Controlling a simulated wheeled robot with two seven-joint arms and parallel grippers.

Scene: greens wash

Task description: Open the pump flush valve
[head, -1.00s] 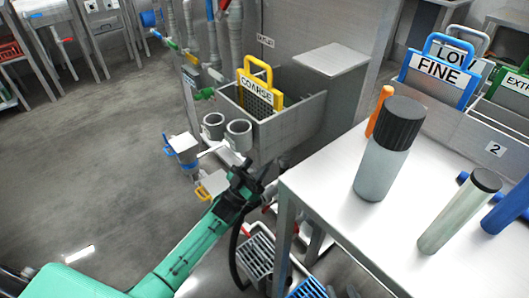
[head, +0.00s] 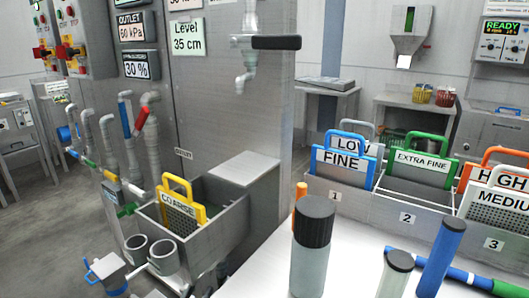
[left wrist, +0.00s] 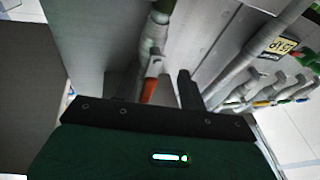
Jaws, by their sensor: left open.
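In the left wrist view, an orange-red lever (left wrist: 149,90) on a pale pipe fitting (left wrist: 156,66) lies ahead, between the lines of my two fingers. No label shows on it, so I cannot tell whether it is the pump flush valve. My left gripper (left wrist: 160,86) is open, with one dark finger on each side of the lever; contact cannot be told. My right gripper is not in view.
The steel sink (head: 222,232) holds the yellow COARSE basket (head: 181,203). Grey cups (head: 163,254) sit at its front. The white table (head: 345,262) on the right carries a black-capped bottle (head: 311,250).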

